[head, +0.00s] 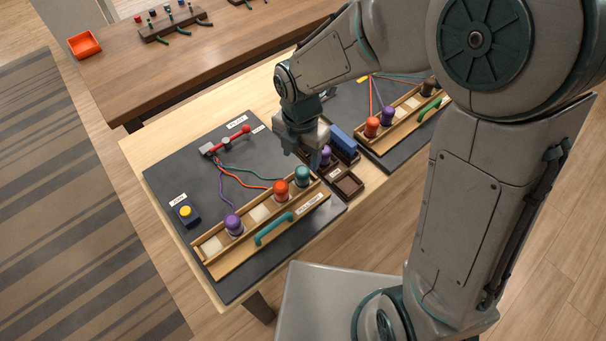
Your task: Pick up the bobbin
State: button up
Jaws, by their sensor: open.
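Several bobbins are in view, and I cannot tell which one the task means. A purple bobbin (234,224), a red-orange bobbin (281,191) and a teal bobbin (302,176) stand upright in the wooden rack (211,262) on the near dark board. Another purple bobbin (326,155) stands in a small dark compartment tray (348,185). My gripper (304,159) is open and points down above the far end of the rack, close to the teal bobbin and the tray's purple bobbin. Its fingers seem empty, and contact cannot be judged.
Coloured cords run from a red-handled fixture (228,141) to the rack's bobbins. A yellow-button box (185,211) sits at left. A second rack (391,131) with orange, purple and dark bobbins is at right. A blue block (343,143) stands by the tray. My arm covers the right side.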

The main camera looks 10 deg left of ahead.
aim_at(303, 170)
jog(key=f, duration=0.4)
jog(key=shift+s+d+f, duration=0.25)
jog(key=shift+s+f, duration=0.05)
jog(key=shift+f, duration=0.65)
jog(key=c, duration=1.1)
